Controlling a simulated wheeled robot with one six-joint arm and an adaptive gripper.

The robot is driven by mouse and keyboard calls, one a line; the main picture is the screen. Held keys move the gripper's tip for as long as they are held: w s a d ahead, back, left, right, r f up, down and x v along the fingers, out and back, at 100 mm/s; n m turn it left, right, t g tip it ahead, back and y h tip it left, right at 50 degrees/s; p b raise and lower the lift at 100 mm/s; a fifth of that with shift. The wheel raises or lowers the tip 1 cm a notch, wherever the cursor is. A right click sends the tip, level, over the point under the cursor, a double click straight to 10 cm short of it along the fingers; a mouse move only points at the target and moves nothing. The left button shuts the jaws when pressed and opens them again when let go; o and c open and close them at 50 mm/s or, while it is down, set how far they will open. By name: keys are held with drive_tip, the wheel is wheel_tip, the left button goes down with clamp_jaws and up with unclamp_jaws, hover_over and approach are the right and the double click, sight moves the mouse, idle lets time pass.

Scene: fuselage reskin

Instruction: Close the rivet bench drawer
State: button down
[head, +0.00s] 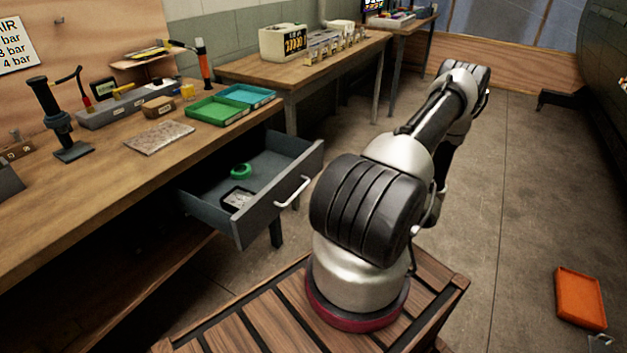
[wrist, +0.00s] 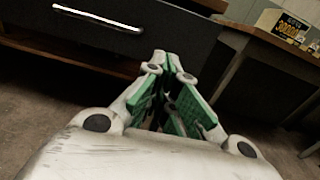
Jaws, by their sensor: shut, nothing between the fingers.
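The rivet bench drawer (head: 262,213) is a grey drawer pulled out from under the wooden bench (head: 105,200) in the head view. A green ring (head: 241,170) and a small pale item with a dark frame (head: 237,199) lie inside it. Its silver handle (head: 293,191) is on the front panel and also shows at the top left of the wrist view (wrist: 97,17). My gripper (wrist: 165,90), with green finger pads, is shut and empty in the wrist view. It points toward the dark drawer front, below and right of the handle, apart from the handle. The gripper is hidden in the head view.
Green (head: 214,110) and blue (head: 247,95) trays and several tools stand on the bench top. A second wooden bench (head: 300,69) stands beyond. An orange tray (head: 580,297) lies on the floor at right. The concrete floor right of my arm is mostly clear.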

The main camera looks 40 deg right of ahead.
approach(309, 173)
drive_tip(key=x, duration=0.7)
drive_tip(key=shift+a, duration=0.1)
idle(0.3)
drive_tip(key=x, duration=2.9)
drive_tip(key=shift+d, duration=0.3)
drive_tip(key=shift+w+a+r, duration=0.1)
drive_tip(key=shift+w, duration=0.15)
